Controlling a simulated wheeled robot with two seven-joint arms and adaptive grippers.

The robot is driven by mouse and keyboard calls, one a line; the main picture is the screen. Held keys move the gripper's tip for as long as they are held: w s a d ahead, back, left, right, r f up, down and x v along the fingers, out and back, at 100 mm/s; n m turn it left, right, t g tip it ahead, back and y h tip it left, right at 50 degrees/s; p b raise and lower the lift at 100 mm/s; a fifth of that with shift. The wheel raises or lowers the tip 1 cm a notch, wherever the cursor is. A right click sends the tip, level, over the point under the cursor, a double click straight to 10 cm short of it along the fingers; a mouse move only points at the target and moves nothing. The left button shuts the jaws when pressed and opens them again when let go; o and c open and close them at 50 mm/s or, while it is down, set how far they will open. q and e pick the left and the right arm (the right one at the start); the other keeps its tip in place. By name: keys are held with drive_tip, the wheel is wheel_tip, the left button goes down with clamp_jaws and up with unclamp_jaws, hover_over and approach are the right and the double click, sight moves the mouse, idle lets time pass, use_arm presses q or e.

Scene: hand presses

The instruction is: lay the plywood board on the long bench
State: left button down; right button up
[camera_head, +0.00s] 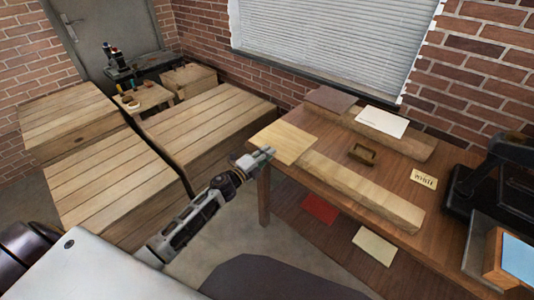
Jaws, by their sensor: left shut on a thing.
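The plywood board (286,141) is a pale, thin square at the left end of the long brown wooden bench (322,178). My left gripper (265,152) is shut on the board's near left edge. The board looks about flat and overlaps the left ends of the bench top and a light plank. I cannot tell whether its underside touches them. My right gripper is not in view.
On the bench are light planks (360,190), a dark board (331,100), a white sheet (382,121), a small wooden tray (362,154) and a lettered card (423,179). A black press (490,190) stands right. Slatted wooden tables (205,125) fill the left.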

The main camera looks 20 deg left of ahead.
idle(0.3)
use_arm(q)
drive_tip(key=c, duration=1.5)
unclamp_jaws()
drive_tip(key=shift+o, duration=1.1)
drive_tip(key=shift+s+a, duration=0.15)
drive_tip(key=shift+s, duration=0.25)
drive_tip(key=shift+p+v, duration=0.3)
drive_tip(key=shift+v, duration=2.35)
drive_tip(key=shift+s+a, duration=0.1)
drive_tip(key=shift+s, duration=0.1)
drive_tip(key=shift+f, duration=0.1)
